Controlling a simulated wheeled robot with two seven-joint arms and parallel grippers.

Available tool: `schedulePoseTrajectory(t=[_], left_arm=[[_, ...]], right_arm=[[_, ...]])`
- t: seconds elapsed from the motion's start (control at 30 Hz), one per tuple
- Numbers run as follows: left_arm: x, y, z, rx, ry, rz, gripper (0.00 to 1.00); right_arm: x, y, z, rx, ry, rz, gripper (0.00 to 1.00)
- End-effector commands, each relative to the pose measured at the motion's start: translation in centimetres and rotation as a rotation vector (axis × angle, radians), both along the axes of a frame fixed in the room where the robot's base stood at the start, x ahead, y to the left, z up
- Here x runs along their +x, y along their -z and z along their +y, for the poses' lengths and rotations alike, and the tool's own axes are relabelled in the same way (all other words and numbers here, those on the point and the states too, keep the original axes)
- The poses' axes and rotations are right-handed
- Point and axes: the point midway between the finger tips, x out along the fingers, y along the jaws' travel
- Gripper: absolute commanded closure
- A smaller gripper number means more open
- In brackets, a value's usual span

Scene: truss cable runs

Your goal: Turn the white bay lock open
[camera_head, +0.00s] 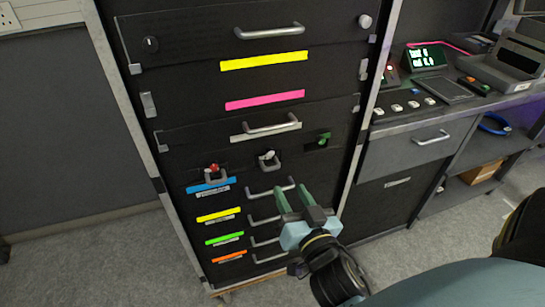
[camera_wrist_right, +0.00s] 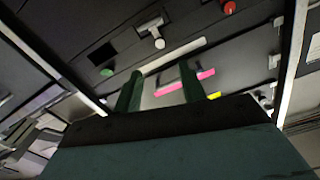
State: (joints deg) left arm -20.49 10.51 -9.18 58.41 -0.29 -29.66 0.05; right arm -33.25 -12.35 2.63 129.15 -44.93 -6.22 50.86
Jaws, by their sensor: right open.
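The white bay lock (camera_head: 267,156) is a small white knob with a grey bracket on the black cabinet front, between a red lock (camera_head: 212,169) and a green lock (camera_head: 322,140). My right gripper (camera_head: 292,192) is open and empty, its green fingers pointing up, below and slightly right of the white lock in the head view. In the right wrist view the white lock (camera_wrist_right: 159,42) shows beyond the two fingers (camera_wrist_right: 160,85), apart from them. The red (camera_wrist_right: 229,7) and green (camera_wrist_right: 107,71) locks also show there. My left gripper is not in view.
Drawer handles (camera_head: 270,190) stick out below the locks, beside blue, yellow, green and orange labels. A wider handle (camera_head: 272,127) sits above the locks. A workbench (camera_head: 430,118) with devices stands to the right. Floor (camera_head: 90,260) is clear at left.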

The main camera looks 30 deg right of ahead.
Motion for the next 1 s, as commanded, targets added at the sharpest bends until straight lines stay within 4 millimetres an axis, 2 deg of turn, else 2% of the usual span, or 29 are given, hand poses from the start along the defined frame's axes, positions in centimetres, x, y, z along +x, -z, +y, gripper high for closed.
schedulePoseTrajectory(t=[0.17,0.5,0.7,0.83,1.0], left_arm=[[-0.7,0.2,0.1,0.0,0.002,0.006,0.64],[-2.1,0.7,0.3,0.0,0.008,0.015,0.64],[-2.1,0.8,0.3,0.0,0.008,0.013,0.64],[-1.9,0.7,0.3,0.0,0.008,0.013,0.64],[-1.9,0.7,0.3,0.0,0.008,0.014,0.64]], right_arm=[[1.7,-0.4,-0.4,-0.003,-0.001,-0.008,0.59],[8.1,-0.4,-2.0,-0.006,0.0,-0.006,0.59],[11.2,-0.2,-2.7,-0.002,0.0,-0.005,0.59],[12.4,-0.2,-3.0,-0.002,0.0,-0.004,0.59],[12.9,-0.2,-3.1,-0.001,0.001,-0.004,0.59]])
